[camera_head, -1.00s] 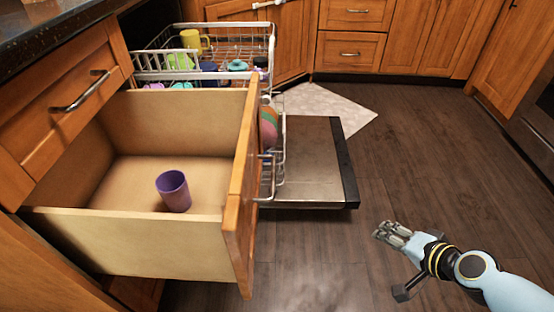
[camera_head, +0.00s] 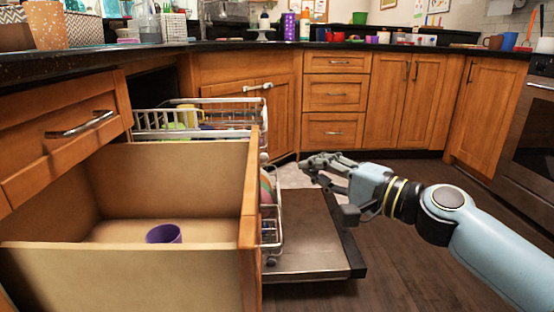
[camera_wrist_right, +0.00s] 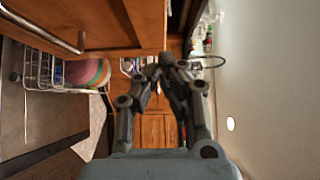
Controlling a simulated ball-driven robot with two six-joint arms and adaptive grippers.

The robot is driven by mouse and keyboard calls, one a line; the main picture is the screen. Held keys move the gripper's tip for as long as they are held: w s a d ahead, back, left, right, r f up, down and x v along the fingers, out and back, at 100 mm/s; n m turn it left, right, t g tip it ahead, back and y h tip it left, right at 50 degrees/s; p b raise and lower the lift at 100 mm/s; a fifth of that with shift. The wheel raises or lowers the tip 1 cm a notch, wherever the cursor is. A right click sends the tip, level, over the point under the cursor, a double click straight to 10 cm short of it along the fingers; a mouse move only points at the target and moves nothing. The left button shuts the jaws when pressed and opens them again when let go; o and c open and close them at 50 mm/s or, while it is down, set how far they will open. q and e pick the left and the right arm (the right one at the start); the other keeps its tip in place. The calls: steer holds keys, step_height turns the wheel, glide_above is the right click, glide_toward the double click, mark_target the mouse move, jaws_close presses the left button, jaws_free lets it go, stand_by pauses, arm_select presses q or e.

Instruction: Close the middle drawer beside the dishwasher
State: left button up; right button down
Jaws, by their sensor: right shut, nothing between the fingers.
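The middle drawer (camera_head: 170,275) stands pulled far out at the left in the head view, with a purple cup (camera_head: 163,234) inside it. Its orange wooden front (camera_head: 249,215) is seen nearly edge-on. My right gripper (camera_head: 308,163) is to the right of the drawer front, apart from it, above the open dishwasher door (camera_head: 310,240). In the right wrist view its fingertips (camera_wrist_right: 167,62) are together, with nothing between them, and a wooden front with a metal handle (camera_wrist_right: 50,28) shows at upper left. My left gripper is not in view.
The dishwasher's pulled-out upper rack (camera_head: 190,122) with dishes is just behind the drawer. A shut drawer with a handle (camera_head: 80,125) is above the open one. Dark floor (camera_head: 385,275) is free at the right. The countertop (camera_head: 60,70) runs along the left and back.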

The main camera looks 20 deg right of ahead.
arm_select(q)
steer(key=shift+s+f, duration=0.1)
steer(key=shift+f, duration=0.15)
arm_select(e)
steer(key=w+a, duration=0.4)
steer(key=a, duration=0.1)
steer(key=shift+w+a, duration=0.3)
steer(key=shift+a, duration=0.1)
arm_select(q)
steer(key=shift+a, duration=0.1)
arm_select(e)
steer(key=shift+f, duration=0.1)
